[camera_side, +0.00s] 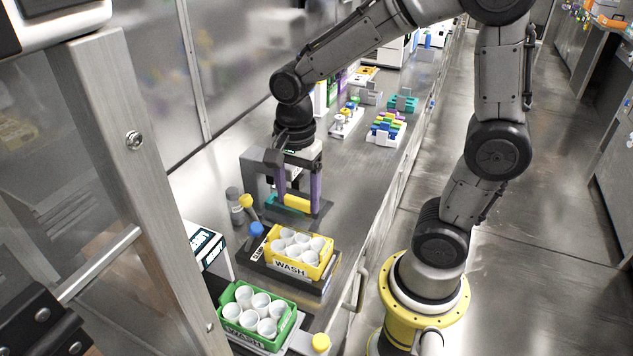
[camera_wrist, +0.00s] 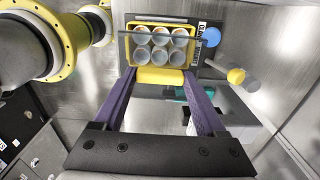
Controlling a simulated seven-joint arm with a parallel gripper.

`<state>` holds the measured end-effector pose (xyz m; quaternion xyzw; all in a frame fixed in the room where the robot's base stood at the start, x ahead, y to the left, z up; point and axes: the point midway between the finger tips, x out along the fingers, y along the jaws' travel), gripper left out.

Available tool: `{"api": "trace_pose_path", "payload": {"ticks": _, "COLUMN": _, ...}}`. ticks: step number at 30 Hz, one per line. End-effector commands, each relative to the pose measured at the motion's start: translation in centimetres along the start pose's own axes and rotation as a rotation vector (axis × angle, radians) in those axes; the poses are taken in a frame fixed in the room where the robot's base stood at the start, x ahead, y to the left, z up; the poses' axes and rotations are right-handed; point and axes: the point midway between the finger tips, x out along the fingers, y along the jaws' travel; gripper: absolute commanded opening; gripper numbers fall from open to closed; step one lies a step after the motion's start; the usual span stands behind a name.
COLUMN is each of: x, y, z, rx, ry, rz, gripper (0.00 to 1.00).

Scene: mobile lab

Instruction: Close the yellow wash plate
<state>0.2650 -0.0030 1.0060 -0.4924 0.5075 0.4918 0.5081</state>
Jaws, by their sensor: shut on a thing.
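The yellow wash plate (camera_side: 318,262) is an open yellow box with several white cups, in a dark holder on the bench. In the wrist view the wash plate (camera_wrist: 192,20) lies just beyond my fingertips. My gripper (camera_side: 298,202) is behind it in the side view, pointing down, with purple fingers. In the wrist view my gripper (camera_wrist: 160,76) is shut on a yellow block (camera_wrist: 160,77) between its fingertips. A dark, thin edge crosses over the cups in that view; I cannot tell whether it is a clear lid joined to the block.
A green wash box (camera_side: 255,337) with cups stands in front. A teal piece (camera_side: 275,203) lies by my fingers. Racks (camera_side: 385,130) stand farther back along the bench.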

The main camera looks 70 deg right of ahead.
Motion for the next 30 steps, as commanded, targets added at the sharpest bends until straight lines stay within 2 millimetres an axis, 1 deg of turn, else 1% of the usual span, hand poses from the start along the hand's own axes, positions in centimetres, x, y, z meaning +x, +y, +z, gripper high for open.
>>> {"api": "trace_pose_path", "payload": {"ticks": 1, "x": 0.0, "y": 0.0, "z": 0.4, "rx": -0.017, "ry": 0.000, "rz": 0.001, "gripper": 0.21}}
{"api": "trace_pose_path", "payload": {"ticks": 4, "x": 0.0, "y": 0.0, "z": 0.8, "rx": -0.031, "ry": 0.000, "rz": 0.001, "gripper": 0.21}}
{"api": "trace_pose_path", "payload": {"ticks": 17, "x": 0.2, "y": 0.1, "z": 0.8, "rx": -0.032, "ry": 0.000, "rz": 0.002, "gripper": 0.21}}
{"api": "trace_pose_path", "payload": {"ticks": 23, "x": 1.6, "y": 0.1, "z": 0.8, "rx": -0.031, "ry": 0.000, "rz": 0.005, "gripper": 0.21}}
{"api": "trace_pose_path", "payload": {"ticks": 30, "x": 3.7, "y": 0.1, "z": 0.8, "rx": -0.031, "ry": 0.000, "rz": 0.004, "gripper": 0.21}}
